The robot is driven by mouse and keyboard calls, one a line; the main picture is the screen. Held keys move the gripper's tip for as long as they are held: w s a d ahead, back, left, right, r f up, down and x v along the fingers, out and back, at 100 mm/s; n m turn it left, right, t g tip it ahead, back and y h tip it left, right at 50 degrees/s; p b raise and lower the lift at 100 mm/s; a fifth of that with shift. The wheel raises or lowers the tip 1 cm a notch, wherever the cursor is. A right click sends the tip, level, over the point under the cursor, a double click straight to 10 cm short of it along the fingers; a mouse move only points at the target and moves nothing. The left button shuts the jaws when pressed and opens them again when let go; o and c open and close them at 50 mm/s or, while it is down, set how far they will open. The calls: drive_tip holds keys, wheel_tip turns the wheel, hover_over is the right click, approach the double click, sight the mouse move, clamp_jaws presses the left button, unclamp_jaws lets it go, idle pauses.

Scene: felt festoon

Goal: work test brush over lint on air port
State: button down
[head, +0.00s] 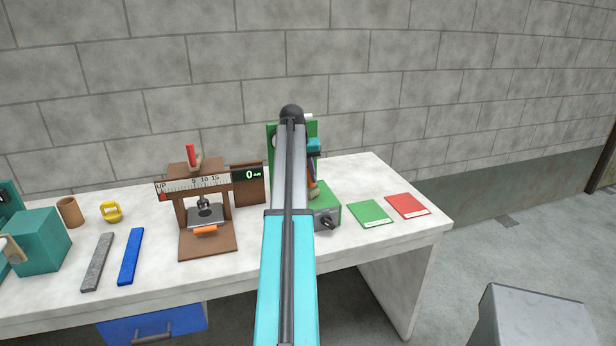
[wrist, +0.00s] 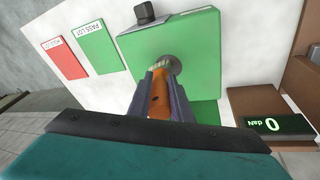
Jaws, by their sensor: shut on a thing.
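My gripper (wrist: 163,78) is shut on the orange handle of the test brush (wrist: 160,100) in the wrist view. The brush points at the round grey air port (wrist: 176,64) on the face of the green box (wrist: 200,38). A pale tuft at the brush's tip lies at the port; whether it touches is hard to tell, and I cannot separate bristles from lint. In the head view my arm hides much of the green unit (head: 328,205), and the port is not clear there.
A brown gauge stand (head: 207,243) with a digital display (head: 248,174) reading 0 stands left of the unit. Green (head: 370,213) and red (head: 408,206) lot cards lie right of it. Blue (head: 131,256) and grey (head: 98,262) bars lie further left. The bench front right is clear.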

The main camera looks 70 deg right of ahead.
drive_tip(key=shift+s+a+p, duration=0.3)
drive_tip(key=shift+s+a, duration=0.45)
drive_tip(key=shift+a, duration=0.15)
drive_tip(key=shift+d+r, duration=0.1)
drive_tip(key=shift+d, duration=0.05)
drive_tip(key=shift+w+d, duration=0.75)
drive_tip(key=shift+d, duration=0.05)
drive_tip(key=shift+a, duration=0.1)
drive_tip(key=shift+s+a+p, duration=0.3)
drive_tip(key=shift+s+a, duration=0.5)
drive_tip(key=shift+a, duration=0.05)
drive_tip(key=shift+w, duration=0.1)
drive_tip(key=shift+w+d, duration=0.7)
drive_tip(key=shift+d, duration=0.3)
